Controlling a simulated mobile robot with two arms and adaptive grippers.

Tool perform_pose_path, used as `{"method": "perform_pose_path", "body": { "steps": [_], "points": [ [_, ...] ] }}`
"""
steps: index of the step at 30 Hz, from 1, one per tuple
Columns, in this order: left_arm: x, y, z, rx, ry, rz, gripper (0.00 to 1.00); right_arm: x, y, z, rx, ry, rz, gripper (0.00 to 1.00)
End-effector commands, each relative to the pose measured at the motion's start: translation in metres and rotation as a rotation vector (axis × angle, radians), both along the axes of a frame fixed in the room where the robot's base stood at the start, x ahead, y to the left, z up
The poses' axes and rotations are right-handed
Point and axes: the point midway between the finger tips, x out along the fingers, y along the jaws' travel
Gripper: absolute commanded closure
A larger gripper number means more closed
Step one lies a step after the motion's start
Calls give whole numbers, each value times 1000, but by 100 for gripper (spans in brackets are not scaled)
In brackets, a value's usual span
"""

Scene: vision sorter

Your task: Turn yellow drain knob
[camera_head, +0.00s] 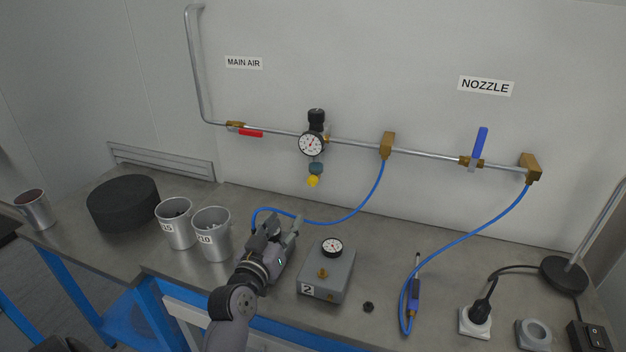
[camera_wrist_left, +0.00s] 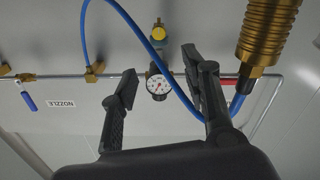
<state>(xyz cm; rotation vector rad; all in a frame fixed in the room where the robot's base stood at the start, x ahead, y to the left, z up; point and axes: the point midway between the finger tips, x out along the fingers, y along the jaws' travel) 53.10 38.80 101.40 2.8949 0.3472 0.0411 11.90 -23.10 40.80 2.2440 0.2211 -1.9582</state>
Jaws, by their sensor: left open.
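The yellow drain knob (camera_head: 313,181) hangs at the bottom of the regulator (camera_head: 316,120) on the wall pipe, below a round gauge (camera_head: 311,143). In the left wrist view, which is upside down, the yellow knob (camera_wrist_left: 158,33) shows beyond the fingers with the gauge (camera_wrist_left: 159,86) below it in the picture. My left gripper (camera_head: 284,224) is over the bench, lower than the knob and to its left in the head view. Its fingers (camera_wrist_left: 159,66) are spread and empty, apart from the knob. My right gripper is not in view.
A blue hose (camera_head: 340,219) runs from the pipe behind my left gripper. A brass fitting (camera_wrist_left: 268,30) on a blue hose is close to the left wrist camera. A grey box (camera_head: 327,275) with a gauge stands right of the gripper; metal cups (camera_head: 212,240) stand left.

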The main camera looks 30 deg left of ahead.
Motion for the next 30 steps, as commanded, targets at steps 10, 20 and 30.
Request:
{"method": "perform_pose_path", "body": {
  "steps": [10, 20, 30],
  "points": [
    [66, 15, 3, 0, 1, -2, 57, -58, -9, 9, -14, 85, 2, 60],
    [133, 31, 2, 1, 2, -2, 57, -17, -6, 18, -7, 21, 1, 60],
    [162, 38, 0, 1, 3, -3, 57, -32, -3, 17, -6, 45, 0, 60]
  ]
}}
